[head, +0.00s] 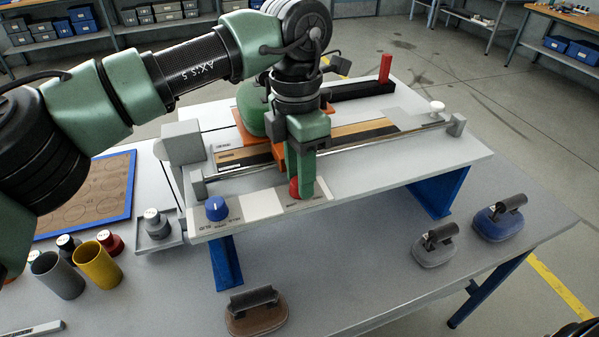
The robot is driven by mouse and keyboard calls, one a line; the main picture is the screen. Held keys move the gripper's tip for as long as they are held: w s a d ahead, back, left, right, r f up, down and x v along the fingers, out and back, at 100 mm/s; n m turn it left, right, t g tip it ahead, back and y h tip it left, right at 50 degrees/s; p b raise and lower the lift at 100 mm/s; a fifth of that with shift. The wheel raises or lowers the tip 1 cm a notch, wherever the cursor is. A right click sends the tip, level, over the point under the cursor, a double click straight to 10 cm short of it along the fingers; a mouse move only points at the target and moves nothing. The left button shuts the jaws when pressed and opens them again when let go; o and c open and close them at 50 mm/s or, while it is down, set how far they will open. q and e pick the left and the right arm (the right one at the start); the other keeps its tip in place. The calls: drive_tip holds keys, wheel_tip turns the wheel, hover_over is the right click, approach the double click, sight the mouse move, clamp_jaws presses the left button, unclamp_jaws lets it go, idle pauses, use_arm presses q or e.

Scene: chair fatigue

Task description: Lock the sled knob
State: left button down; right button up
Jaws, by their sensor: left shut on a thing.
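My left gripper (301,190) reaches down over the front edge of the white test bench (400,172), its green fingers shut on a red knob (294,187). The fingers hide much of the knob, so I cannot tell which way it is turned. The orange sled (279,152) sits at the rail (375,138), partly hidden behind my wrist and fingers. A blue knob (216,208) stands on the front panel to the left. My right gripper is not in view.
Grey (57,276) and yellow (97,265) cups stand at the left, near a blue-edged board (95,194). Brown (256,312), grey (435,245) and blue (499,219) handled pads lie in front and at right. A red post (385,68) rises behind. The front table has free room.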

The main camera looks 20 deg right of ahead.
use_arm(q)
drive_tip(key=m, duration=0.4)
drive_tip(key=shift+m+p, duration=0.35)
drive_tip(key=shift+m, duration=1.55)
drive_tip(key=c, duration=1)
unclamp_jaws()
drive_tip(key=shift+s, duration=0.1)
drive_tip(key=shift+c, duration=0.2)
drive_tip(key=r, duration=0.8)
drive_tip(key=shift+w+d+b, duration=0.2)
drive_tip(key=shift+w+b, duration=0.05)
drive_tip(key=shift+b, duration=0.15)
